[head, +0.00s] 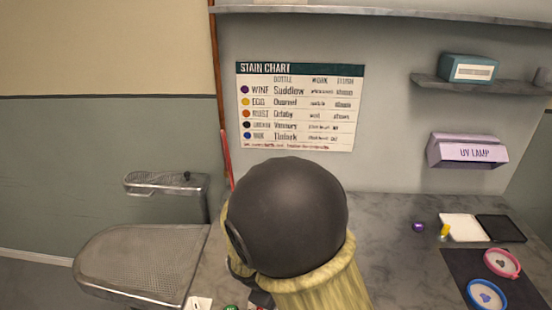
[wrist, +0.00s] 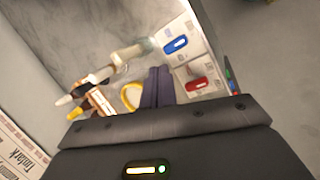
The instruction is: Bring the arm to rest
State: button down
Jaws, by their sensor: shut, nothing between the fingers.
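My gripper (wrist: 159,72) shows in the wrist view with its two dark fingers side by side and shut, nothing between them. In the head view a large dark rounded joint and a yellowish sleeve of my arm (head: 288,215) fill the lower middle, in front of the counter. My fingers cannot be made out in the head view.
A marble counter (head: 385,230) bears a purple item (head: 418,227), a white tray (head: 463,219), and pink (head: 502,263) and blue (head: 487,294) rings. A metal board (head: 140,260) stands left.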

jog(key=s+d+r+m+y, duration=0.2)
jog(key=s+d+r+m, duration=0.1)
jog(key=d+m, duration=0.3)
jog(key=s+d+r+m+y, duration=0.1)
jog(key=s+d+r+m, duration=0.2)
jog(key=d+m, duration=0.3)
jog(key=shift+d+r+m+y+p, duration=0.3)
jog(key=shift+d+r+y+p, duration=0.15)
jog(key=shift+d+r, duration=0.45)
jog(key=shift+d+f, duration=0.15)
